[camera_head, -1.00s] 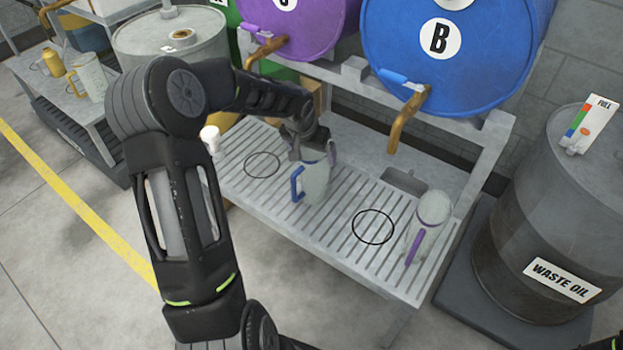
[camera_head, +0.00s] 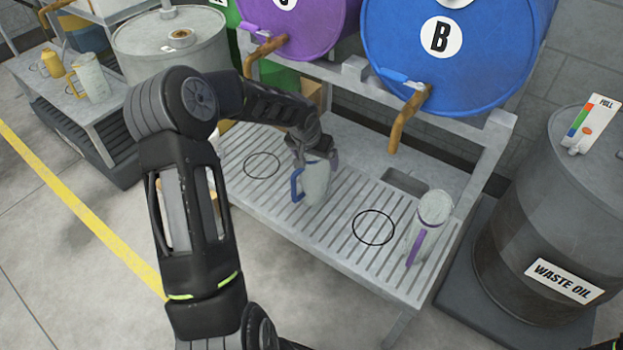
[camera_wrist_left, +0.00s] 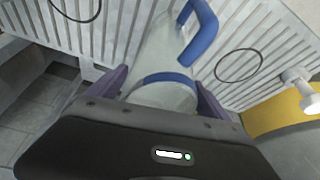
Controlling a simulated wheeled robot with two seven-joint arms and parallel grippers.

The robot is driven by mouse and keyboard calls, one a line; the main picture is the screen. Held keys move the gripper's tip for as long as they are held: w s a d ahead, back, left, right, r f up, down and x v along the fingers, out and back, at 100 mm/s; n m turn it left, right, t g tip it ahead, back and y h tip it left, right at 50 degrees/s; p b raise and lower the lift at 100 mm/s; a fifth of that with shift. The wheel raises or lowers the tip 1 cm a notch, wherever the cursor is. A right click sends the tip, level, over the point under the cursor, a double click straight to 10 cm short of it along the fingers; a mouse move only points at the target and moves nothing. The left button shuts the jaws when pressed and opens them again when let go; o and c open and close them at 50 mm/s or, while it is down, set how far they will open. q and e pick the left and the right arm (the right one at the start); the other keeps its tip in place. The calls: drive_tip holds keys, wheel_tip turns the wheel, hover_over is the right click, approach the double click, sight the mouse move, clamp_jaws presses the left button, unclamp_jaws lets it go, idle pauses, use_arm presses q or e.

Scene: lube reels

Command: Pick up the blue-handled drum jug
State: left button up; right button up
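The blue-handled drum jug (camera_head: 317,184) stands upright on the slatted bench, a pale translucent body with its blue handle on the left. My left gripper (camera_head: 318,158) is at its top from above. In the left wrist view, the jug (camera_wrist_left: 165,95) lies between the two fingers of my left gripper (camera_wrist_left: 162,80), with its blue band and handle showing. The fingers are on both sides of the jug, very close to it; I cannot tell whether they press on it.
A purple-handled jug (camera_head: 430,222) stands to the right on the slatted bench (camera_head: 340,242). Blue (camera_head: 445,60) and purple (camera_head: 300,25) drums with taps overhang the back. A waste oil drum (camera_head: 555,225) stands at right. Black circles on the bench are empty.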

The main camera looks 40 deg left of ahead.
use_arm(q)
clamp_jaws()
idle(0.8)
